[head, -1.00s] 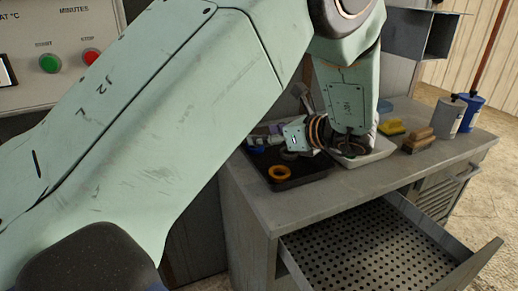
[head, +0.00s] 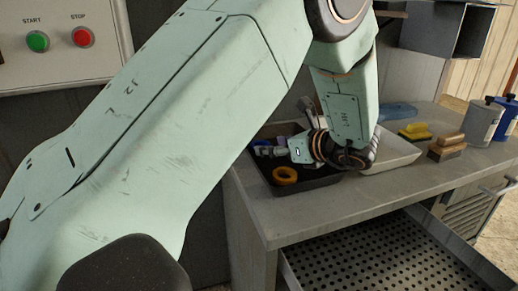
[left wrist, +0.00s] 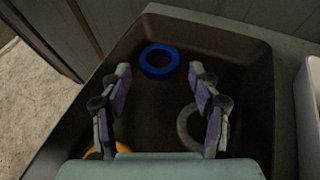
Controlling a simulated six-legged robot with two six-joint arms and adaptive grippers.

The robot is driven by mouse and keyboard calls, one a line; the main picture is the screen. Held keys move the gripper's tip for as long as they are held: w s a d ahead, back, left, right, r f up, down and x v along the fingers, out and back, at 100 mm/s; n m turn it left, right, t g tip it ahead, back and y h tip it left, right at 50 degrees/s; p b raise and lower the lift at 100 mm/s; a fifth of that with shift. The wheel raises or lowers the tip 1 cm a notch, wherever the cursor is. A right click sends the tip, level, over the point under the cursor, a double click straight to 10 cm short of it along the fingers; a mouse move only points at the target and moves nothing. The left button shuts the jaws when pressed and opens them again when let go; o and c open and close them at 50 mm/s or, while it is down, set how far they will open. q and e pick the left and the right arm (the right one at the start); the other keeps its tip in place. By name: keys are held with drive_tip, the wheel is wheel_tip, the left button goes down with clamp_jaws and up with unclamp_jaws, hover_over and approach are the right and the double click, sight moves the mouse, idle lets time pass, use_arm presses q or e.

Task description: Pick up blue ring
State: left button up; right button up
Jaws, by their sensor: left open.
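The blue ring (left wrist: 158,74) lies flat in the far part of a dark tray (left wrist: 235,45) in the left wrist view. My left gripper (left wrist: 158,76) is open and empty, its two fingers pointing toward the blue ring, with the tips to either side of its near edge in the picture. I cannot tell the height gap. In the head view my left gripper (head: 268,151) is over the dark tray (head: 306,185), and the blue ring is mostly hidden there. My right gripper is not in view.
An orange ring (head: 285,180) and a grey ring (left wrist: 184,134) lie in the same tray. A white tray (head: 400,155) stands beside it. A yellow sponge (head: 415,132), a brush (head: 447,148) and cans (head: 484,120) stand farther right. A perforated drawer (head: 375,255) is open below.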

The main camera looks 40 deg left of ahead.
sight(255, 145)
use_arm(q)
drive_tip(key=shift+a+f, duration=0.25)
drive_tip(key=shift+a, duration=0.3)
drive_tip(key=shift+a+b, duration=0.3)
drive_tip(key=shift+a, duration=0.1)
drive_tip(key=shift+x, duration=1)
drive_tip(key=shift+d+r, duration=0.25)
drive_tip(key=shift+d, duration=0.2)
drive_tip(key=shift+c, duration=1.4)
drive_tip(key=shift+s+a+f, duration=0.1)
drive_tip(key=shift+a+f, duration=0.05)
drive_tip(key=shift+a, duration=0.1)
drive_tip(key=c, duration=0.6)
drive_tip(key=shift+d, duration=0.15)
drive_tip(key=shift+c, duration=0.3)
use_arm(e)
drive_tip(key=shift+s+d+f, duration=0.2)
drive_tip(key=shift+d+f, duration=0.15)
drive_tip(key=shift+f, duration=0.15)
